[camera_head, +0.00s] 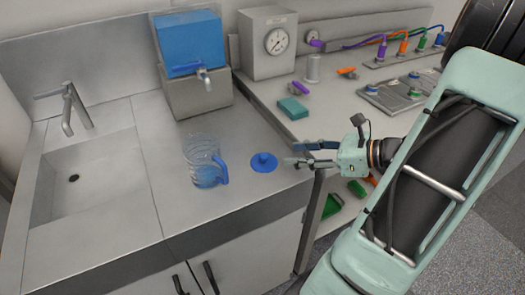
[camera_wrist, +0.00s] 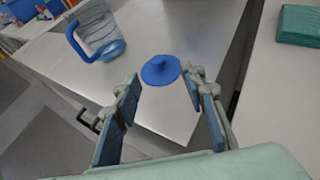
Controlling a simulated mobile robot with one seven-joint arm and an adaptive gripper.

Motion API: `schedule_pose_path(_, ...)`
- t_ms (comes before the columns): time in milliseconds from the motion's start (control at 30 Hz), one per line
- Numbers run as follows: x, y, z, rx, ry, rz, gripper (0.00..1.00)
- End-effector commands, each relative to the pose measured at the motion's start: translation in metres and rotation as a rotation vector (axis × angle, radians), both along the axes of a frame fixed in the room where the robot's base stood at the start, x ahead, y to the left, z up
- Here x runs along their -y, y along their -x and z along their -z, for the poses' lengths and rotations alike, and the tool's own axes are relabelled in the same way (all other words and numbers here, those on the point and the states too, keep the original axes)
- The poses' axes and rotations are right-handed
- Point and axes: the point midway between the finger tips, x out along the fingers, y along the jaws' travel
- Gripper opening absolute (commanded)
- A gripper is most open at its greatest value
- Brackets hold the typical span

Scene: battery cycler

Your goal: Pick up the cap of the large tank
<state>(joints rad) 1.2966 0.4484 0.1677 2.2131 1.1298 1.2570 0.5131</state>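A blue round cap (camera_head: 264,162) with a small knob lies on the metal counter, right of a clear pitcher. It also shows in the wrist view (camera_wrist: 161,70), ahead of and between my fingertips. My gripper (camera_head: 302,154) is open and empty, just right of the cap and apart from it; its two fingers stand wide apart in the wrist view (camera_wrist: 168,88). A large blue tank (camera_head: 190,42) with a tap stands on a grey block at the back of the counter.
The clear pitcher (camera_head: 203,160) with a blue handle stands close left of the cap. A sink (camera_head: 85,175) with a tap lies at the left. A teal block (camera_head: 293,108) and a gauge box (camera_head: 267,43) are on the right bench. Bare counter lies in front of the cap.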

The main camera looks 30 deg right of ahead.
Motion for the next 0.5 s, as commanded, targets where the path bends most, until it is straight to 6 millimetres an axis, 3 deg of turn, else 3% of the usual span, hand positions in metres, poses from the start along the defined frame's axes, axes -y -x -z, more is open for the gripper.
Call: schedule_pose_path(500,-0.036,-0.041,0.021,0.014,-0.014,0.001,0.38)
